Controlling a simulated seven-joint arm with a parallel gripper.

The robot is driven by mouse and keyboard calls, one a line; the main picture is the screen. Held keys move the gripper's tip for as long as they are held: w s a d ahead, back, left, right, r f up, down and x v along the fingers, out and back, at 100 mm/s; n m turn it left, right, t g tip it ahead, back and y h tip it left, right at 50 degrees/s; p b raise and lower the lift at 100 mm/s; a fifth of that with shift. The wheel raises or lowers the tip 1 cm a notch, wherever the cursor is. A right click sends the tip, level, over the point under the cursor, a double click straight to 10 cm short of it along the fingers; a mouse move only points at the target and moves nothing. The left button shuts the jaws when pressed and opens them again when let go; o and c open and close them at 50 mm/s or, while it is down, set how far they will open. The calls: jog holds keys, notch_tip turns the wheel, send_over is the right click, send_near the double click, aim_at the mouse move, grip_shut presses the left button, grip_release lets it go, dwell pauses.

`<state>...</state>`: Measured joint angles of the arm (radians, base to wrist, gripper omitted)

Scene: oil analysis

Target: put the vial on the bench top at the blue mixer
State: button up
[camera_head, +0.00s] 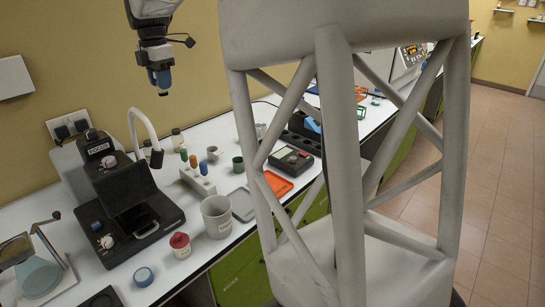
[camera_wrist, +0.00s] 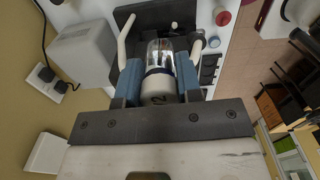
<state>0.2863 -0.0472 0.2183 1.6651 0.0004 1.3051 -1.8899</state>
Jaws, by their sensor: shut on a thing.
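My gripper (camera_head: 160,78) is at the upper left of the head view, raised above the bench top (camera_head: 140,252) and pointing down. In the wrist view its blue fingers (camera_wrist: 159,75) are shut on a vial (camera_wrist: 163,53) with a clear glass body and a pale, marked end. In the head view the vial cannot be made out clearly at the fingers.
A black device (camera_head: 125,190) stands on the bench below my gripper, beside a curved white tube. A rack with coloured vials (camera_head: 197,178), a grey beaker (camera_head: 216,215), a red-lidded jar (camera_head: 180,245) and an orange tray (camera_head: 275,183) stand nearby. My pale frame blocks the centre-right view.

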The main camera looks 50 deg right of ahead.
jog(key=s+d+f, duration=0.2)
jog(key=s+d, duration=0.7)
jog(key=s, duration=0.4)
notch_tip(320, 180, down, 30)
jog(key=shift+f, duration=0.1)
jog(key=shift+w, duration=0.2)
jog(key=w+d, duration=0.2)
jog(key=w, duration=0.2)
jog(key=w+d+f, duration=0.1)
jog(key=w+d, duration=0.1)
jog(key=w, duration=0.3)
jog(key=w+d, duration=0.3)
jog(key=w, duration=0.2)
jog(key=shift+f, duration=0.15)
jog(key=shift+f, duration=0.1)
jog(key=shift+f, duration=1.65)
jog(key=shift+f, duration=0.15)
